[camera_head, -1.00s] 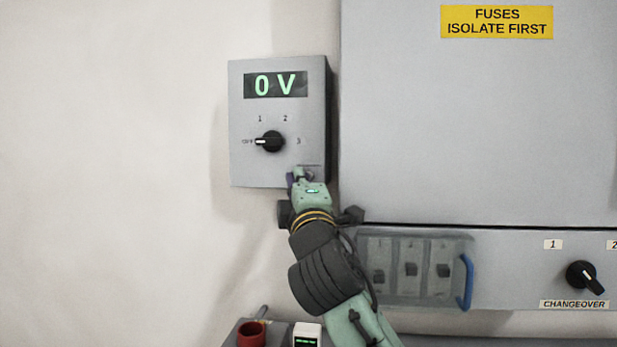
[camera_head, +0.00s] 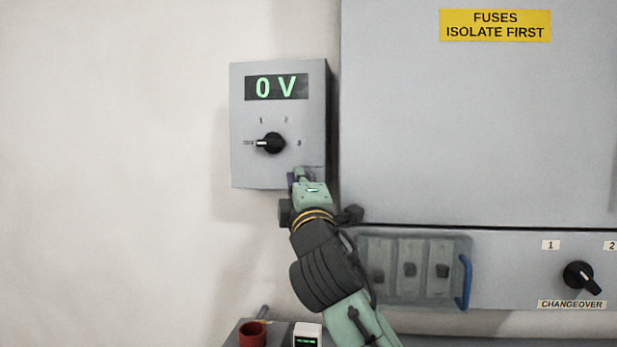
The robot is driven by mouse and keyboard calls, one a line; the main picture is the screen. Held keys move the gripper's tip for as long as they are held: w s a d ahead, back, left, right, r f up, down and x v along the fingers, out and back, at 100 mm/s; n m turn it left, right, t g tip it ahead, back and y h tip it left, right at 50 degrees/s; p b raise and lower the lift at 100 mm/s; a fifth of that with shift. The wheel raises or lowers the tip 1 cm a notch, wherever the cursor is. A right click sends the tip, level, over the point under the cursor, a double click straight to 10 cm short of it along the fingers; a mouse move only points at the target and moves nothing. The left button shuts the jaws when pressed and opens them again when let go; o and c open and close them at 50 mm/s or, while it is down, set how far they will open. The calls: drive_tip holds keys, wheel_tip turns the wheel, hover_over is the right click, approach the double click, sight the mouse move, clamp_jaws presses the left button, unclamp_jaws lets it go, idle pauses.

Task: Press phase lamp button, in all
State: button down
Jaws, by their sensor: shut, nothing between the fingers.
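A grey meter box (camera_head: 246,120) hangs on the wall with a green display (camera_head: 276,87) reading 0 V. Its black selector knob (camera_head: 270,143) points left, with marks 1, 2 and 3 around it. My gripper (camera_head: 299,174) is shut and empty, in front of the box's lower right corner. Whether the fingertips touch the box I cannot tell. The phase lamp button is not visible as such; that lower right corner is partly hidden behind my gripper.
A large grey cabinet (camera_head: 470,130) with a yellow fuse sign (camera_head: 495,25) stands close on the right. Below it are a clear cover (camera_head: 375,297) over several switches, a blue handle (camera_head: 464,283) and a changeover knob (camera_head: 578,276). A red cup (camera_head: 252,334) and a small white device (camera_head: 307,335) sit at the bottom.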

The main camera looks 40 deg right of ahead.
drive_tip(key=shift+w+d+r, duration=0.1)
drive_tip(key=shift+w+d, duration=0.05)
drive_tip(key=shift+s+f+b, duration=0.2)
drive_tip(key=shift+f+b, duration=0.2)
drive_tip(key=shift+f, duration=0.15)
drive_tip(key=shift+s+a, duration=0.1)
drive_tip(key=shift+a, duration=0.1)
drive_tip(key=shift+s+a+b, duration=0.6)
drive_tip(key=shift+s+a, duration=1.05)
drive_tip(key=shift+a, duration=0.25)
